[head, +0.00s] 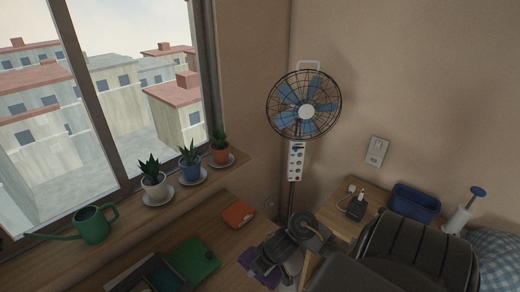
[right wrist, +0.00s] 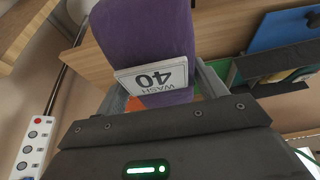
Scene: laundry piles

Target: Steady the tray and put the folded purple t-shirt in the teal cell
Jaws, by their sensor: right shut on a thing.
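In the head view the shirt (head: 258,277) shows as a small purple patch under my right gripper (head: 266,262), beside the table's right end. The dark-walled tray (head: 127,279) is at the bottom left of the head view, cut off by the frame edge. I cannot make out the teal cell. My left gripper is not in view.
A green watering can (head: 93,226) and several potted plants line the windowsill. A standing fan (head: 304,105) is behind. A side table holds a blue bin (head: 415,204).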

